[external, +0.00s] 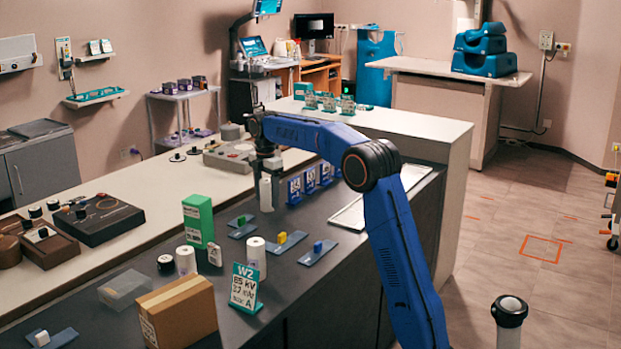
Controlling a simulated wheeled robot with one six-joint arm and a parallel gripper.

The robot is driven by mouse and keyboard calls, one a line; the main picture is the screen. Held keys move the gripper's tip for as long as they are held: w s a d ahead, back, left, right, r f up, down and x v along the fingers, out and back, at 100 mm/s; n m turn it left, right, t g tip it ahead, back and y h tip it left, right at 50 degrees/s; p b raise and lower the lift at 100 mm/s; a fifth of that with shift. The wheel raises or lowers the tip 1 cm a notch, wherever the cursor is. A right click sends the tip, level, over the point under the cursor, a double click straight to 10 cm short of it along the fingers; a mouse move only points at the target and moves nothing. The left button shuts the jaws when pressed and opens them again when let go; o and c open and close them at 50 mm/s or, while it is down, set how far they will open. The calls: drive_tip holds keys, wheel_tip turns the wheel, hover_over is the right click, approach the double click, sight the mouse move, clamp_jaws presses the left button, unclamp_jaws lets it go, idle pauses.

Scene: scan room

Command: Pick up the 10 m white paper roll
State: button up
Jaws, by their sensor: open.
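Several white rolls stand on the dark counter (330,262). My gripper points down, open, above the back part of the dark counter. No length label is readable on any roll.
A green box (198,221), the W2 sign (245,287), a cardboard box (178,312) and a clear tray (125,289) crowd the front left. Blue stands (311,180) are just right of my gripper. Small blue plates (318,253) lie on the counter.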

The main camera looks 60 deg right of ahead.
drive_tip(key=c, duration=1.3)
